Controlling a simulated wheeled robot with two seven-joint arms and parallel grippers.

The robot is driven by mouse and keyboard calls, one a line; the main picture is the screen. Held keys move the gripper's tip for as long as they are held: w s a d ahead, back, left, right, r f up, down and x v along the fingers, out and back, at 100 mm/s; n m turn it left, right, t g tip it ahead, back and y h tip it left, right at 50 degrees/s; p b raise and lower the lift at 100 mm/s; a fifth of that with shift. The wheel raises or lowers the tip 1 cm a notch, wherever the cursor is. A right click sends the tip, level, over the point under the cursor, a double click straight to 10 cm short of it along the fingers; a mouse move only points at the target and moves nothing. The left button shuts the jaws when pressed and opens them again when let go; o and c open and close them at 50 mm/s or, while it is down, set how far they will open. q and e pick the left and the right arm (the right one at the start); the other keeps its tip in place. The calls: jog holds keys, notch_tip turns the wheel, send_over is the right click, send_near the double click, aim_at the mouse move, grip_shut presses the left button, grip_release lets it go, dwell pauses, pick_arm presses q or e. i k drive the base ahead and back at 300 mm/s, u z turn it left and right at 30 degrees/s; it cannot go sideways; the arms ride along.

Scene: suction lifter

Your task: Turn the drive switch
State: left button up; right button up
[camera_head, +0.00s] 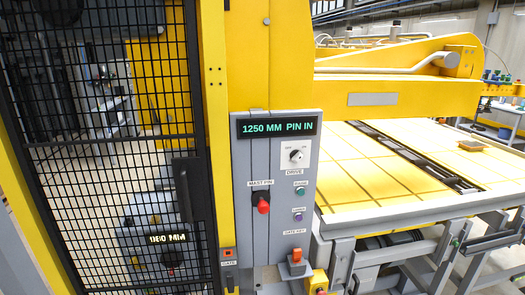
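The drive switch (296,155) is a round dark-and-light knob on a white plate, high on the right side of the grey control panel (245,215). The label DRIVE sits just under it. The knob's exact pointing direction is too small to tell. Above it a display (279,127) reads "1250 MM PIN IN". Neither of my grippers is in view.
A black mesh gate (100,140) stands left. A yellow-topped table (400,170) extends right.

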aim_at(296, 156)
jog(key=z, duration=0.2)
jog(key=i, duration=0.95)
jog(key=z, duration=0.55)
